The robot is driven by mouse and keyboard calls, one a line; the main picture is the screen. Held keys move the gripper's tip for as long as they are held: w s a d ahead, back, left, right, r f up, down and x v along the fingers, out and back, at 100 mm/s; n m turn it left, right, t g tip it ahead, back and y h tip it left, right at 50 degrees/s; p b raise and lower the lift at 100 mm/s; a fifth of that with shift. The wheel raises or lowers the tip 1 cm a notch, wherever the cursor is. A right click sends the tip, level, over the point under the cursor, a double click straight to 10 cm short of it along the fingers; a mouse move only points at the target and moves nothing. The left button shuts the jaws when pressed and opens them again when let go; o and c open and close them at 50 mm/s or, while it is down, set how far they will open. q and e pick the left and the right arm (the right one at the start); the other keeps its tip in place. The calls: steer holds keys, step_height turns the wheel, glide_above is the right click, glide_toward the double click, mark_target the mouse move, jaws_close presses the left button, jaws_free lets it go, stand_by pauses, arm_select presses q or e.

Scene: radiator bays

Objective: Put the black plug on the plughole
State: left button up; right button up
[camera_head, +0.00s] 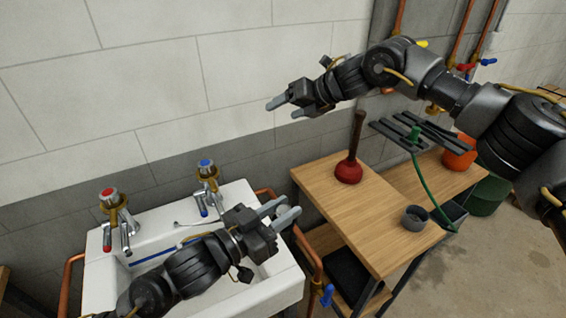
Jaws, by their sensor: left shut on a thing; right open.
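The white sink (291,281) stands at the lower left, with my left arm reaching across its basin. My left gripper (279,212) is over the basin's right side, its pale fingers pointing up and right. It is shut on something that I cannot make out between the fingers. The black plug is not clearly visible, and the plughole is hidden, with my arm and gripper covering much of the basin. My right gripper (288,107) is open and empty, raised in front of the wall above the wooden bench.
A red-marked tap (111,203) and a blue-marked tap (206,177) stand at the sink's back. The wooden bench (350,215) at right holds a red plunger (349,170) and a grey cup (414,217). Copper pipes run beside the sink. An orange bucket (459,152) stands farther right.

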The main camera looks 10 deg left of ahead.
steer(key=s+a+r+n+g+h, duration=0.2)
steer(key=s+a+n+g, duration=0.15)
steer(key=s, duration=0.65)
arm_select(q)
steer(key=shift+s, duration=0.1)
arm_select(e)
steer(key=h, duration=0.8)
glide_above(284, 210)
steer(key=shift+n+g, duration=0.25)
steer(key=shift+n, duration=0.1)
step_height(284, 210, down, 12)
steer(key=shift+f, duration=0.1)
steer(key=c, duration=1.1)
arm_select(q)
steer(key=o, duration=1)
steer(key=shift+o, duration=0.2)
